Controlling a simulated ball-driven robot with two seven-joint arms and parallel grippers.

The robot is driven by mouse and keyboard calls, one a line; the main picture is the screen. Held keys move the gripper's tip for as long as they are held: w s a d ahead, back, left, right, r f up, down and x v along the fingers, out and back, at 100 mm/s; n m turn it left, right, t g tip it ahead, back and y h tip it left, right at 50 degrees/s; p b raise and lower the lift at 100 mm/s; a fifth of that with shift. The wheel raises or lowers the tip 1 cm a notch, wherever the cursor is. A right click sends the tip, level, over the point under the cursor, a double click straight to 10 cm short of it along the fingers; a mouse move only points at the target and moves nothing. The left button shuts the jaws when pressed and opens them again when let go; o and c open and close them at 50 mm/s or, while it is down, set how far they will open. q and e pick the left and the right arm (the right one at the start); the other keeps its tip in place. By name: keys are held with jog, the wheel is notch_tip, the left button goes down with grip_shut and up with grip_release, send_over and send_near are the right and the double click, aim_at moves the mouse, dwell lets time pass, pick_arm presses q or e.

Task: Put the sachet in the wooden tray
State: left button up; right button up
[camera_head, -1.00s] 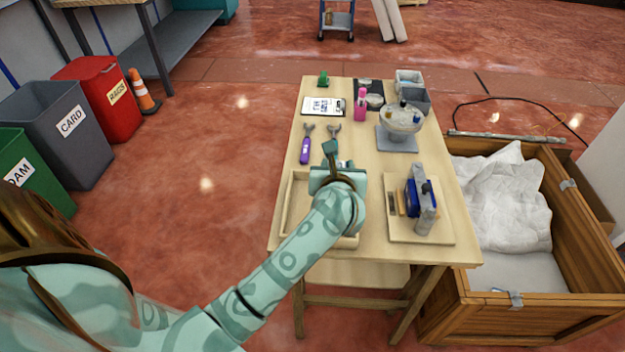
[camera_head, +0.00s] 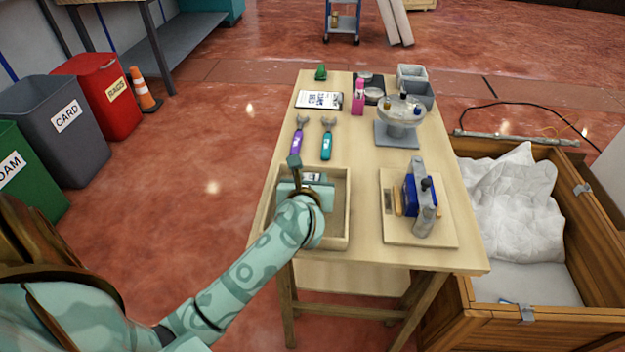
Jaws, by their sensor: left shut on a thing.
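The wooden tray (camera_head: 343,225) is a shallow, pale box at the near left of the table. My left gripper (camera_head: 305,190) is over the tray's left and middle part, pointing down, with my forearm covering the near left of the tray. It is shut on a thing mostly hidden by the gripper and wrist. A small pale patch with dark marks, seemingly the sachet (camera_head: 314,177), shows just beyond the gripper. I cannot tell whether it touches the tray floor. My right gripper is out of view.
A purple wrench (camera_head: 296,143) and a teal wrench (camera_head: 326,145) lie just behind the tray. A board with a blue and grey fixture (camera_head: 421,200) stands right of it. A bowl on a scale (camera_head: 400,115) is farther back. A wooden crate (camera_head: 580,240) stands right of the table.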

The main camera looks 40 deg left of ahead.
pick_arm(q)
jog(key=o, duration=1)
jog(key=shift+d+f, duration=0.1)
jog(key=shift+f, duration=0.05)
jog(key=shift+c, duration=0.2)
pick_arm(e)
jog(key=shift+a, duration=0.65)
pick_arm(q)
jog(key=shift+s+d+r, duration=0.1)
jog(key=shift+d+r, duration=0.05)
jog(key=shift+r, duration=0.2)
jog(key=p+v, duration=0.4)
jog(key=v, duration=0.6)
jog(key=shift+s+r, duration=0.1)
jog(key=shift+s, duration=0.05)
jog(key=shift+s+d+r+p, duration=0.1)
jog(key=shift+s+d+p, duration=0.25)
jog(key=shift+s, duration=0.15)
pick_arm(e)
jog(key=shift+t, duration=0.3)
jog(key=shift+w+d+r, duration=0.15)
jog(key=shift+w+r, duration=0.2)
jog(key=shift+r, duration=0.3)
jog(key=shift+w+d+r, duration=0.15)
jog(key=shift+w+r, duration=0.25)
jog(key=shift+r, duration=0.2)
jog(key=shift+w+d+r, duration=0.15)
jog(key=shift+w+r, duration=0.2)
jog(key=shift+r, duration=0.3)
